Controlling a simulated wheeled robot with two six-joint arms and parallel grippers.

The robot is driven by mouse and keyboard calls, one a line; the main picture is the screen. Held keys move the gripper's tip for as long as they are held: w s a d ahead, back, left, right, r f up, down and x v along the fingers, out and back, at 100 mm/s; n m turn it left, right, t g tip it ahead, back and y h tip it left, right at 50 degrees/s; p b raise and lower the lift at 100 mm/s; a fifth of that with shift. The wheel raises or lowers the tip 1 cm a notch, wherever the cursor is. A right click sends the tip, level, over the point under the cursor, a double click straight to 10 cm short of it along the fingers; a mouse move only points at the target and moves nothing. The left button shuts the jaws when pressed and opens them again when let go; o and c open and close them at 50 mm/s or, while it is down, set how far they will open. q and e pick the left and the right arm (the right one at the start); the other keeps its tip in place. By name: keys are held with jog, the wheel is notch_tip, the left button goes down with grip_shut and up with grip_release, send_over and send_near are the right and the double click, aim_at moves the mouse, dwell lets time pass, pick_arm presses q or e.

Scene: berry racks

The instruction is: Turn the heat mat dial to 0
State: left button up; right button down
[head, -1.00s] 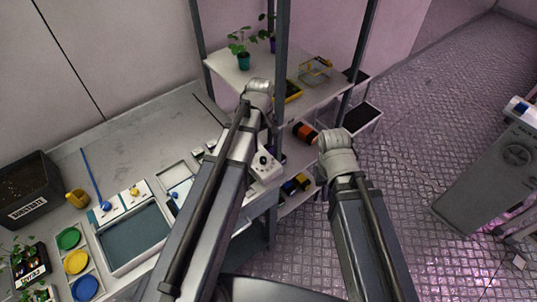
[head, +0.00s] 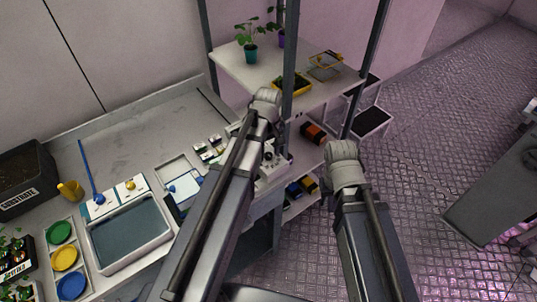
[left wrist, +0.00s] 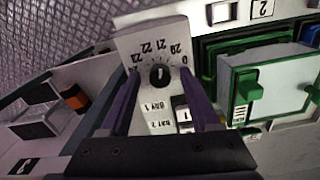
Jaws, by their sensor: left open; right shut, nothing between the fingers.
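The heat mat dial (left wrist: 160,76) is a round black knob with a light pointer line on a white panel (left wrist: 150,38), seen in the left wrist view. The scale reads upside down, from 0 at the right round to the twenties across the far side and left. The line runs roughly up and down the picture; which end points is unclear. My left gripper (left wrist: 159,84) is open, its two purple fingers either side of the knob; contact cannot be told. In the head view the panel (head: 273,168) is partly covered by my left arm.
Below the knob are bay labels (left wrist: 155,107) and a small switch (left wrist: 184,114). A green-edged white box (left wrist: 270,85) stands close on the right. In the head view a rack shelf (head: 235,65) with potted plants is behind, and a workbench with trays (head: 172,232) is left.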

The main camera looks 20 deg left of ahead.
pick_arm(q)
grip_shut()
dwell(0.4)
jog(key=shift+m, duration=0.3)
jog(key=m, duration=0.5)
jog(key=shift+m, duration=0.3)
jog(key=m, duration=0.5)
jog(key=shift+m, duration=0.3)
dwell(0.4)
